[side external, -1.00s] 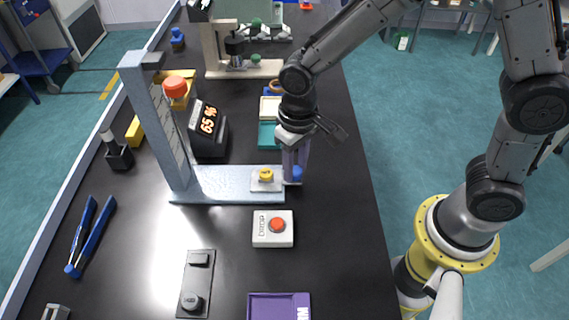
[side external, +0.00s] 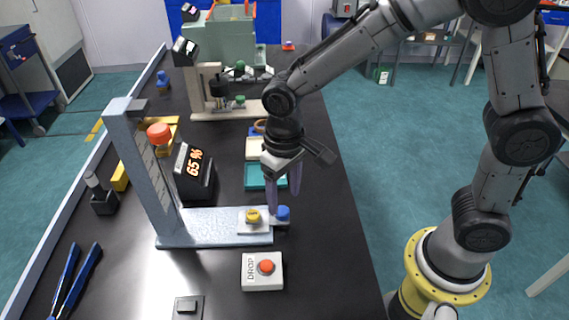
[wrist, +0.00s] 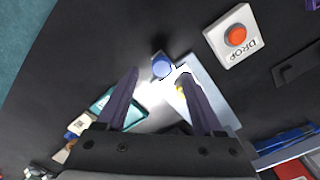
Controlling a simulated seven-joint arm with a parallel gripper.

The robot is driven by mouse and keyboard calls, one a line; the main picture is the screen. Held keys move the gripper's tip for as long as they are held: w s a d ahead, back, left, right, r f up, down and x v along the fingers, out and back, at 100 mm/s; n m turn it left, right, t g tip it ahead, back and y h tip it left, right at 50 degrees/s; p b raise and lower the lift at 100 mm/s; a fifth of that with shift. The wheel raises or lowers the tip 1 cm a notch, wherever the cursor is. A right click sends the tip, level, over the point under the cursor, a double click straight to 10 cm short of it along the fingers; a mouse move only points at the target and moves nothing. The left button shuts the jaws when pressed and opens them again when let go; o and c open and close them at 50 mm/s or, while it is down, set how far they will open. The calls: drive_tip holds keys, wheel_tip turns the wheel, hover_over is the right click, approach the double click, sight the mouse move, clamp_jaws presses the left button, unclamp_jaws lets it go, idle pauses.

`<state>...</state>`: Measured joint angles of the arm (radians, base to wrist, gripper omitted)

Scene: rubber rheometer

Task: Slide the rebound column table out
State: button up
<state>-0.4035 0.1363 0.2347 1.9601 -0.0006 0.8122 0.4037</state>
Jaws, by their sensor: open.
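The rebound column stands on a grey base (side external: 200,232) in the side view. A small pale table (side external: 250,228) with a yellow-topped piece (side external: 253,216) sits at the base's right end. A blue knob (side external: 283,213) sticks out at the table's right. My gripper (side external: 284,203) is open, pointing down, with its fingers close above and around the knob. In the wrist view my gripper (wrist: 160,75) shows the blue knob (wrist: 161,66) between the two finger lines, near the tips and not gripped. The right finger partly hides the yellow piece. Whether a finger touches the knob cannot be told.
A white DROP box with a red button (side external: 265,267) stands in front of the base. A black 65 % display (side external: 194,175) stands beside the column. Bare black bench lies right of the knob.

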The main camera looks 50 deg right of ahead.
wheel_tip(320, 180, up, 10)
idle(0.3)
drive_tip(key=s+d+r+m+t, duration=0.2)
drive_tip(key=s+d+r+t, duration=0.1)
drive_tip(key=s+d+r, duration=0.55)
drive_tip(key=s+d+f+n+t, duration=0.2)
drive_tip(key=s+d+f, duration=0.3)
drive_tip(key=s+f, duration=0.1)
drive_tip(key=shift+s+t, duration=0.3)
drive_tip(key=shift+s, duration=0.3)
